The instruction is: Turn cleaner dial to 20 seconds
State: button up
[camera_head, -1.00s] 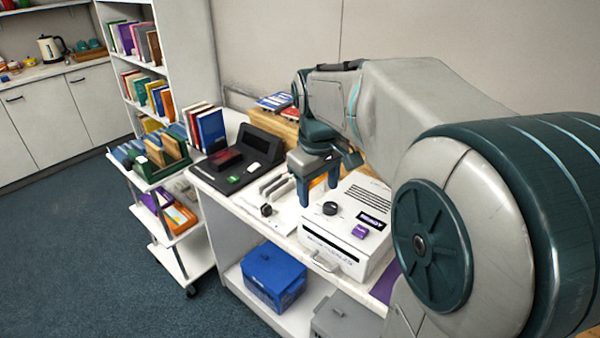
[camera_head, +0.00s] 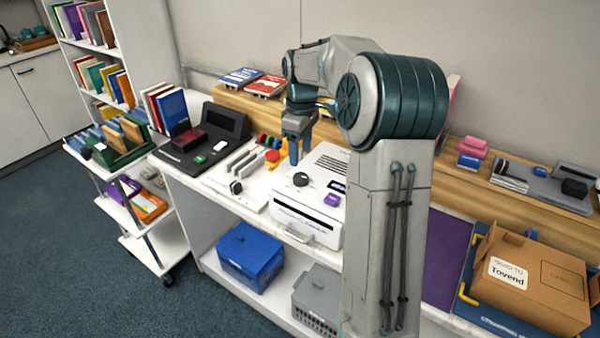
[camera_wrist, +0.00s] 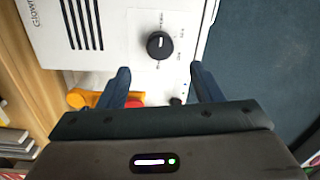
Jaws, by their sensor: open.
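The cleaner (camera_head: 310,205) is a white box on the bench with vents on its top and a dark slot in its front. Its round black dial (camera_head: 301,179) sits on the top face. In the wrist view the dial (camera_wrist: 159,45) has a white pointer line and small marks around it, too small to read. A purple button (camera_head: 332,200) is beside the dial in the head view. My gripper (camera_head: 296,160) points down above the bench near the dial, apart from it. In the wrist view my gripper (camera_wrist: 159,75) has its fingers spread, with nothing between them.
A black tray (camera_head: 205,140) and grey upright dividers (camera_head: 240,160) are left of the cleaner. Red, yellow and green items (camera_head: 270,148) stand behind. A cardboard box (camera_head: 535,275) is at the right. A book cart (camera_head: 140,195) stands at the left.

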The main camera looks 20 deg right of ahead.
aim_at(300, 175)
notch_tip(300, 175, down, 8)
jog(key=shift+s+a+r, duration=0.1)
jog(key=shift+r, duration=0.1)
jog(key=c, duration=1)
